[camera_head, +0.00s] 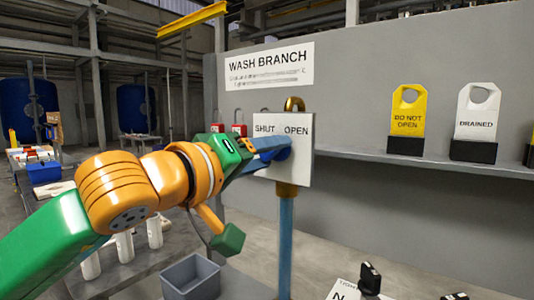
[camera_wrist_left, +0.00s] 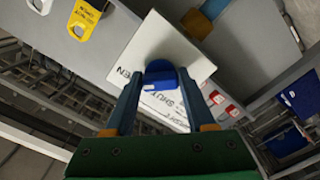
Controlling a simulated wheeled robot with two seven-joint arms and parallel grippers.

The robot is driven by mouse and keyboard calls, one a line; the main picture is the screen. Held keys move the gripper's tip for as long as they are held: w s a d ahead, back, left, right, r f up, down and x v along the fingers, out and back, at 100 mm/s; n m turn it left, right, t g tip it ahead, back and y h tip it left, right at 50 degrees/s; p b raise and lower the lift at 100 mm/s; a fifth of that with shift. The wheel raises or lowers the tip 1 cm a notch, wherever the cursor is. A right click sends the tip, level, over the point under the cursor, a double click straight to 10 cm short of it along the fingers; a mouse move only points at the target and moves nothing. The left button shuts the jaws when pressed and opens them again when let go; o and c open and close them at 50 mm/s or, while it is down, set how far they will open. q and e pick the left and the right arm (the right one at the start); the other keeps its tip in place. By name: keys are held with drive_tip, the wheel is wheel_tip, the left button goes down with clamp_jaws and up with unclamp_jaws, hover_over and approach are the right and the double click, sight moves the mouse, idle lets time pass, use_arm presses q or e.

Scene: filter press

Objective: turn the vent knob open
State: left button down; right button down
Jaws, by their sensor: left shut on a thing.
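The vent knob is blue and sits on a white square plate marked SHUT and OPEN (camera_head: 300,175). My left gripper (camera_head: 272,150) reaches the plate from the left in the head view and covers much of the knob. In the left wrist view the knob (camera_wrist_left: 160,75) lies between the two blue fingers of my left gripper (camera_wrist_left: 160,92), which is shut on it. The plate (camera_wrist_left: 150,38) looks tilted in that view. The knob's pointing direction is hard to tell. My right gripper is not in view.
The plate stands on a blue pipe (camera_head: 286,240) before a grey wall with a WASH BRANCH sign (camera_head: 270,66). A shelf (camera_head: 400,161) on the right holds a yellow DO NOT OPEN tag (camera_head: 408,112) and a white DRAINED tag (camera_head: 476,114). A grey bin (camera_head: 190,277) is below.

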use_arm(q)
drive_tip(key=shift+r, duration=0.15)
drive_tip(key=shift+c, duration=1.2)
unclamp_jaws()
drive_tip(key=shift+s+a+f, duration=0.1)
drive_tip(key=shift+f, duration=0.1)
drive_tip(key=b+v, duration=0.3)
drive_tip(key=v, duration=0.3)
drive_tip(key=shift+s+a, duration=0.25)
drive_tip(key=shift+s, duration=0.05)
drive_tip(key=shift+r, duration=0.1)
